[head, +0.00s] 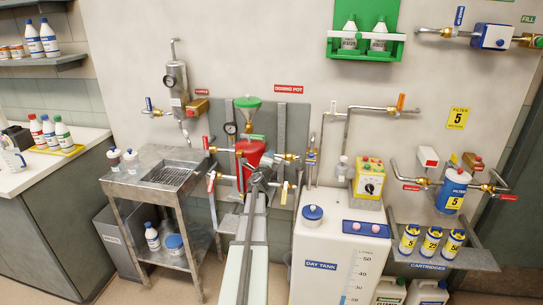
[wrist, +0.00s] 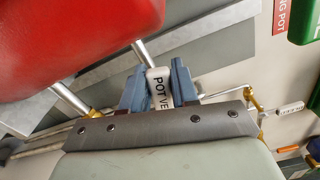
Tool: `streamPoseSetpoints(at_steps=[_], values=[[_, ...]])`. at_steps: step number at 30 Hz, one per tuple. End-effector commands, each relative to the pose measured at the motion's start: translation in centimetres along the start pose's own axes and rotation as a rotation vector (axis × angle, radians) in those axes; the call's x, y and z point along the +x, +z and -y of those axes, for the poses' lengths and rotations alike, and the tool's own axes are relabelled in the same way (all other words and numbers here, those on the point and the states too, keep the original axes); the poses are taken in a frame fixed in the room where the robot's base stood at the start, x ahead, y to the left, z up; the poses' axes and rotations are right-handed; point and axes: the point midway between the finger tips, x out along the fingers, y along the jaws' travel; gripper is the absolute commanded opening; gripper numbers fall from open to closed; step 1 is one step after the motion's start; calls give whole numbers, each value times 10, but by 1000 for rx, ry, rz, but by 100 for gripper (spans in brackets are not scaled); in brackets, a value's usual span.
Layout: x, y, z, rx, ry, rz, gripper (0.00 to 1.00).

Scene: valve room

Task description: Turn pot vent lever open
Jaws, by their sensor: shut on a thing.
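The pot vent lever (wrist: 158,88) is a white handle with dark lettering that reads "POT VE" before it is cut off. In the wrist view it stands between the two blue-grey fingers of my gripper (wrist: 159,80), which is shut on it. The red dosing pot (wrist: 70,30) fills the upper left of that view, close beside the fingers. In the head view the red pot (head: 250,151) hangs on a grey panel under a green funnel (head: 247,104). My arm reaches up in front of the pot's lower part and hides the lever there.
The steel sink stand (head: 150,190) is left and the white day tank (head: 320,262) right of my arm.

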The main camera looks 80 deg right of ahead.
Motion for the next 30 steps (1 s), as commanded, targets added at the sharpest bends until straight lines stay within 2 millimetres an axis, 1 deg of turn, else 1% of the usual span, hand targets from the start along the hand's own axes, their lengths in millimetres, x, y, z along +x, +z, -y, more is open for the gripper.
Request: streamPoseSetpoints(at_steps=[1, 6, 12, 19, 30], values=[[0, 0, -4, -34, 2, 0, 0], [0, -1, -12, -140, 1, 0, 0], [0, -2, -18, -218, 1, 0, 0], [0, -3, -21, -257, 1, -1, 0], [-1, -4, -21, -263, 1, 0, 0]])
